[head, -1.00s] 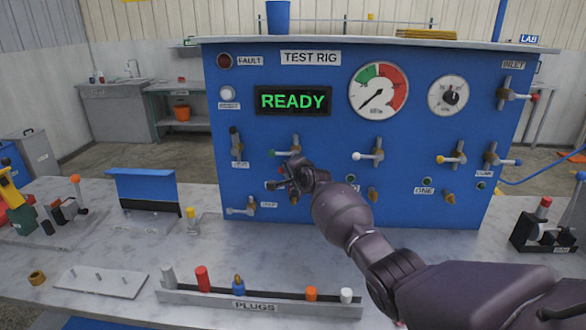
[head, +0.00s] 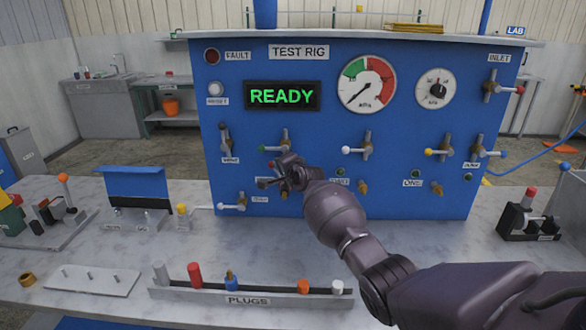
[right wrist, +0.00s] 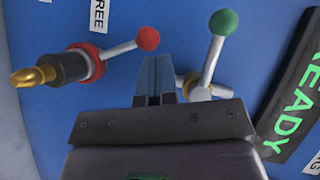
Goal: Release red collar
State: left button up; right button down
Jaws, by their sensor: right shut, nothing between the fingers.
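The red collar (right wrist: 88,52) shows in the right wrist view as a red ring on a dark fitting with a brass tip (right wrist: 28,77), left of my fingers. A silver lever with a red ball (right wrist: 148,38) sticks out beside the collar. My right gripper (right wrist: 155,75) is shut and empty, with its fingertips close to the panel between the red ball and a green-knobbed valve (right wrist: 222,22). In the head view, my right gripper (head: 272,182) is at the lower part of the panel and largely hides the fitting there. My left gripper is out of view.
The blue test rig panel (head: 420,130) carries several valves, two gauges and a green READY display (head: 282,95). A plug rack (head: 250,299) stands on the bench in front. Bare bench (head: 250,250) lies between rack and panel.

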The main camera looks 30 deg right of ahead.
jog(key=s+r, duration=0.1)
jog(key=s, duration=0.7)
jog(key=shift+s+d+r+p, duration=0.3)
jog(key=shift+s+r, duration=0.05)
jog(key=shift+r, duration=0.05)
dwell(0.3)
notch_tip(320, 180, up, 4)
jog(key=s+a+n+t, duration=0.1)
jog(key=a+n+t, duration=0.15)
jog(key=n, duration=0.55)
jog(key=s+a+f+n+g, duration=0.2)
jog(key=s+f, duration=0.8)
jog(key=s, duration=0.3)
jog(key=s+a+f+n+g, duration=0.2)
jog(key=s+a+f+n, duration=0.1)
jog(key=s+f, duration=0.7)
jog(key=s+a+f+n+g, duration=0.2)
jog(key=s+f, duration=0.8)
jog(key=s, duration=0.7)
jog(key=shift+a+g+b, duration=0.35)
jog(key=shift+a, duration=0.4)
